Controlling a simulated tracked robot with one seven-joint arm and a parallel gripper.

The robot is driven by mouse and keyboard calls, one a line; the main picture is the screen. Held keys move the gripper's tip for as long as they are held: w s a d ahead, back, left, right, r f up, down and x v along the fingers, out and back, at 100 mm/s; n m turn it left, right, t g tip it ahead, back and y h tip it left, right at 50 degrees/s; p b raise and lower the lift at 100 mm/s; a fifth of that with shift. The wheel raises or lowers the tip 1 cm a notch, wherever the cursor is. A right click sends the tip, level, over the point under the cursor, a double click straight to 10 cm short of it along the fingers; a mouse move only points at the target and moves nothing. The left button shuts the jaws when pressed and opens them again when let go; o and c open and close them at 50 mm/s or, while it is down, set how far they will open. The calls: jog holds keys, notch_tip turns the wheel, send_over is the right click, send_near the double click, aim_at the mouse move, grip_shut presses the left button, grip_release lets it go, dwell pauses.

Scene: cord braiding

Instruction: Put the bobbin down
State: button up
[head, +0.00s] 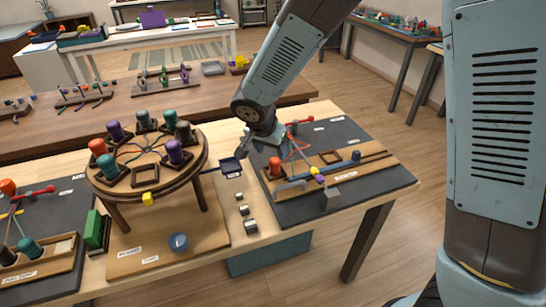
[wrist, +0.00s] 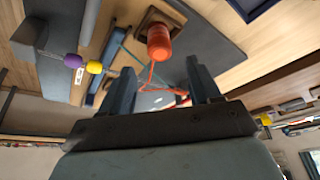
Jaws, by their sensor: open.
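An orange bobbin (head: 274,167) stands on the wooden rack (head: 365,168) on the right-hand dark mat. In the wrist view the orange bobbin (wrist: 158,42) sits in a square brown holder (wrist: 180,14), with an orange cord running from it. My gripper (head: 262,142) is above and close to the bobbin in the head view. In the wrist view my gripper (wrist: 159,70) has its two dark fingers spread, with nothing between them. The bobbin shows beyond the fingertips; the exact gap cannot be told.
A round braiding stand (head: 146,152) with several bobbins is left of my gripper. A small dark tray (head: 231,167) lies between stand and mat. Yellow and purple beads (head: 318,174) and a grey block (head: 330,200) are at the rack's front. Small grey weights (head: 243,211) sit nearby.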

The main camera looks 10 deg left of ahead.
jog(key=shift+v, duration=2.45)
jog(key=d+r, duration=0.6)
jog(key=d, duration=0.5)
jog(key=d+r, duration=0.7)
jog(key=d, duration=0.4)
jog(key=s+d+r+n+t+y, duration=0.1)
jog(key=s+d+r, duration=0.4)
jog(key=s+d, duration=0.9)
jog(key=shift+r+n, duration=0.15)
jog(key=shift+n, duration=0.75)
